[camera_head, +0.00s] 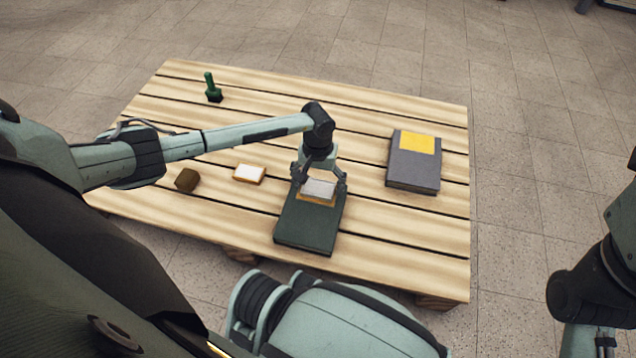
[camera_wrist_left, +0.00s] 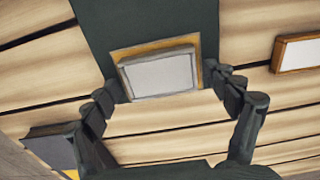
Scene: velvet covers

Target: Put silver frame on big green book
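The big green book (camera_head: 308,232) lies flat near the front middle of the table; its dark green cover also shows in the wrist view (camera_wrist_left: 150,25). The silver frame (camera_head: 320,187), with a pale grey face, is at the far end of the book. In the wrist view the frame (camera_wrist_left: 160,73) sits over a gold-edged flat piece (camera_wrist_left: 126,53) on the cover. My left gripper (camera_head: 320,183) is right above, its fingers spread on both sides of the frame. Narrow gaps show between fingertips and frame. My right gripper's fingers are outside the picture.
A gold-edged white frame (camera_head: 249,173) and a brown cube (camera_head: 187,180) lie left of the book. A green bottle-like object (camera_head: 212,88) stands at the back left. A grey book (camera_head: 414,168) with a yellow patch (camera_head: 420,143) lies right. The wooden table (camera_head: 400,240) is clear at front right.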

